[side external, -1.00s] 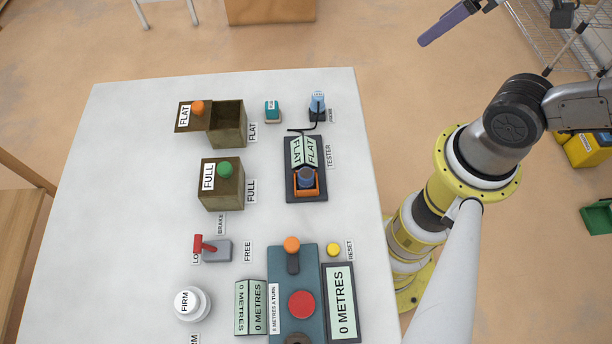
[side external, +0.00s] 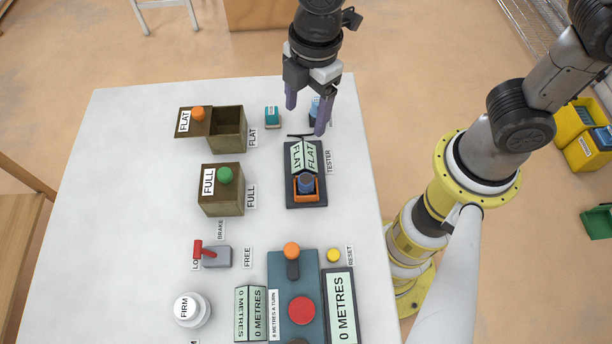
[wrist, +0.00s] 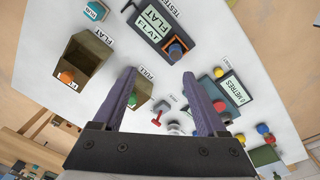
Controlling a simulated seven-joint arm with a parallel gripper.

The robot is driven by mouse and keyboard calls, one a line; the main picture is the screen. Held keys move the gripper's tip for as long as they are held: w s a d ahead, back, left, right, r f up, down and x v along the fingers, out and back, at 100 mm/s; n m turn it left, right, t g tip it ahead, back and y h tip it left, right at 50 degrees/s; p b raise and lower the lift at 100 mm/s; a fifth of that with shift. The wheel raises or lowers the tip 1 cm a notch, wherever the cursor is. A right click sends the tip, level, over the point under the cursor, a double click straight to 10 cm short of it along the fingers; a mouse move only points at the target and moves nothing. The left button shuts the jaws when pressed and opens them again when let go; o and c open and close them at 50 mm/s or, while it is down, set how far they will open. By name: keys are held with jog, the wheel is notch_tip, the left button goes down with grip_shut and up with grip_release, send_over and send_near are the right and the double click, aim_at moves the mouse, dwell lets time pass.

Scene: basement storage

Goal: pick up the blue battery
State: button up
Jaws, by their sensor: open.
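The blue battery (side external: 306,183) stands in an orange cradle on the dark tester (side external: 319,201), whose display reads FLAT. In the wrist view the battery (wrist: 176,51) is ahead of the fingers, toward the upper right. My gripper (side external: 307,110) is open and empty, with purple fingers pointing down over the table's far right part, beyond the tester display. Its fingers also show in the wrist view (wrist: 157,74), with nothing between them. A light-blue item (side external: 314,106) on a dark base is partly hidden behind a finger.
The FLAT box (side external: 230,131) is open, its orange-knobbed lid to the side. The FULL box (side external: 222,201) has a green-knobbed lid on. A small teal block (side external: 272,117) is near the far edge. A red lever (side external: 208,252) and a control panel (side external: 281,272) stand nearer. The table's left is clear.

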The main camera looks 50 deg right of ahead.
aim_at(306, 179)
jog(key=shift+n+g+h, duration=0.3)
jog(key=shift+n+g, duration=0.1)
jog(key=shift+n, duration=0.2)
jog(key=a+f, duration=0.1)
jog(key=f, duration=0.4)
jog(key=s+f, duration=0.1)
jog(key=f, duration=0.5)
jog(key=s+a+f, duration=0.1)
jog(key=f, duration=0.4)
jog(key=shift+s+a+f, duration=0.2)
jog(key=shift+a+f, duration=0.15)
jog(key=shift+f, duration=0.05)
grip_shut()
